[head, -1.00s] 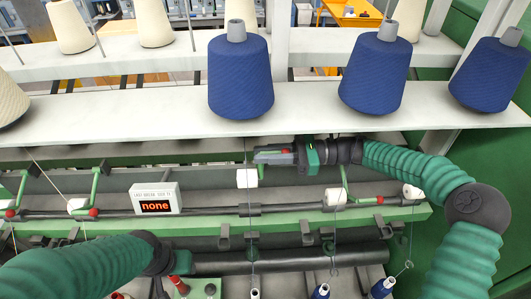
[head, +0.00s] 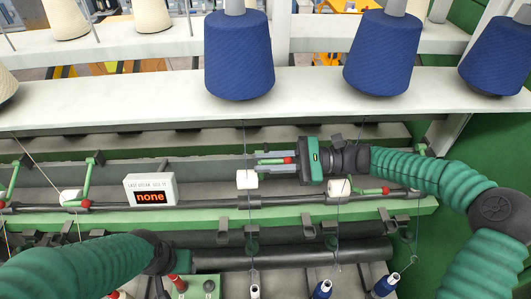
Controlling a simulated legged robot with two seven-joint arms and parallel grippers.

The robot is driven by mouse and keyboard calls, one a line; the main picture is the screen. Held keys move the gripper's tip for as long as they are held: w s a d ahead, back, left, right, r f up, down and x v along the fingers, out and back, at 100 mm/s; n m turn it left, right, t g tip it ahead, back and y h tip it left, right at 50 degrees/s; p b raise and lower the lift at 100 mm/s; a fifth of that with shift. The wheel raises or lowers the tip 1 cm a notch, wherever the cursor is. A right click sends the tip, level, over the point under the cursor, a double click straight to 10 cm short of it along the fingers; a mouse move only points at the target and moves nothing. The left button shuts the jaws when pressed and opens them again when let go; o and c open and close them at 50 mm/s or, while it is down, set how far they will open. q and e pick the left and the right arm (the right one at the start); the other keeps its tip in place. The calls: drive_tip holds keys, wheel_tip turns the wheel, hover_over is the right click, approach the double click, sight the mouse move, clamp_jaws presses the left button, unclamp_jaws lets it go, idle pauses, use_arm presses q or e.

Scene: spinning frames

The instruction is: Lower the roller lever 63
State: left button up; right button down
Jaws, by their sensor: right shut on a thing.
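My right gripper (head: 275,164) reaches in from the right under the spool shelf and is shut on the red-tipped end (head: 288,160) of a roller lever. A white roller (head: 247,180) hangs just left of and below its fingertips, by the thread line. It sits slightly higher than the neighbouring white roller (head: 339,187), whose green lever with a red knob (head: 386,190) lies nearly level. No number 63 is readable, and the fingers hide part of the held lever.
A display box (head: 151,190) reading "none" stands left of the held lever. Blue spools (head: 239,55) stand on the white shelf (head: 150,102) above. A green rail (head: 300,219) and dark cylinder (head: 290,256) run below. Raised levers (head: 91,178) stand at left.

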use_arm(q)
drive_tip(key=x, duration=0.1)
drive_tip(key=b+x, duration=0.1)
drive_tip(key=shift+s+f, duration=0.25)
drive_tip(key=shift+f, duration=0.15)
use_arm(e)
drive_tip(key=s+f+n, duration=0.1)
drive_tip(key=f+n, duration=0.1)
drive_tip(key=f, duration=0.1)
drive_tip(key=shift+s, duration=0.35)
